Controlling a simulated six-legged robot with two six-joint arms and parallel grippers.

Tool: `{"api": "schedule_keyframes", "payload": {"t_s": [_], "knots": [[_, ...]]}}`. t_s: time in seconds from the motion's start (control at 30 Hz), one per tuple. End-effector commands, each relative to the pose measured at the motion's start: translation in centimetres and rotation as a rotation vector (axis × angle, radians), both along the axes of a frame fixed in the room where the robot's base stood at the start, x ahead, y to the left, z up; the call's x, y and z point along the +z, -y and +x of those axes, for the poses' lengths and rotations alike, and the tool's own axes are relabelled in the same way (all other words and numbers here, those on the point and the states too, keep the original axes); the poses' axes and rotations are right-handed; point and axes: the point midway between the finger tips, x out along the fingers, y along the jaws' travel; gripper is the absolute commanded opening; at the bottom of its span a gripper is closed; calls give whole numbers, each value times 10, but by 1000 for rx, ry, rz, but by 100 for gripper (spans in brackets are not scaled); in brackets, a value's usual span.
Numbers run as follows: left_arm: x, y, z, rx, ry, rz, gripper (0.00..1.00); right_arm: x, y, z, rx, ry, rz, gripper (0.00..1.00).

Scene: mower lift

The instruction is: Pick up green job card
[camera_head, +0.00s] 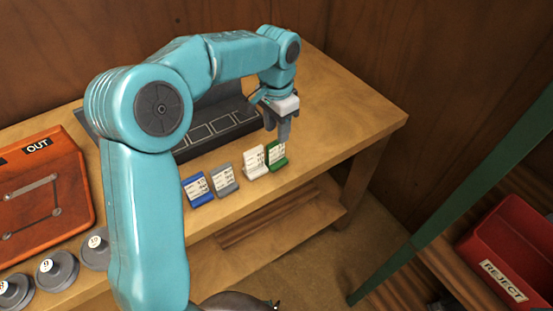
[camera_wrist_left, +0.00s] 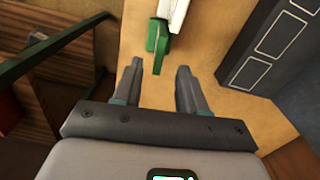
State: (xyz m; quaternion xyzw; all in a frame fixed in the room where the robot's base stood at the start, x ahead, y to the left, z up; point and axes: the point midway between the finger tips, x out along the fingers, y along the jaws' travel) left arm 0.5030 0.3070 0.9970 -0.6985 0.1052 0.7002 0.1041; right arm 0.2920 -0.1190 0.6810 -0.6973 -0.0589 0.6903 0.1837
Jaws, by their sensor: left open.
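The green job card (camera_head: 277,154) stands in its holder at the right end of a row of cards near the bench's front edge. My left gripper (camera_head: 284,137) is just above and behind it in the head view. A white card (camera_head: 255,162) stands close beside the green one. It also shows in the wrist view (camera_wrist_left: 176,14). My right gripper is not in view.
A grey card (camera_head: 223,179) and a blue card (camera_head: 196,189) stand further left. A dark slotted rack (camera_head: 215,128) lies behind the cards. An orange OUT board (camera_head: 40,195) and round grey weights (camera_head: 57,270) are at left. A red REJECT bin (camera_head: 510,250) is at right.

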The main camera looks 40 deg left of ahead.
Motion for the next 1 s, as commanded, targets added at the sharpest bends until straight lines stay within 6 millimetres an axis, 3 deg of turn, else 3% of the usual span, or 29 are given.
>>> {"api": "schedule_keyframes", "payload": {"t_s": [0.17,0.43,0.7,0.73,0.83,0.87,1.0], "knots": [[-14,-1,0,0,-2,0,42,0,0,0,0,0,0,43],[-54,-2,-1,0,-2,-1,42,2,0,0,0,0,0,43],[-59,-1,0,0,0,-1,42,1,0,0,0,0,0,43],[-59,-1,0,0,0,-1,38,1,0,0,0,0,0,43],[-59,-1,0,0,0,-1,6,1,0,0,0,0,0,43],[-59,-1,0,0,0,-1,0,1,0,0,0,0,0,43],[-58,-1,0,0,1,0,0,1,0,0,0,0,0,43]]}}
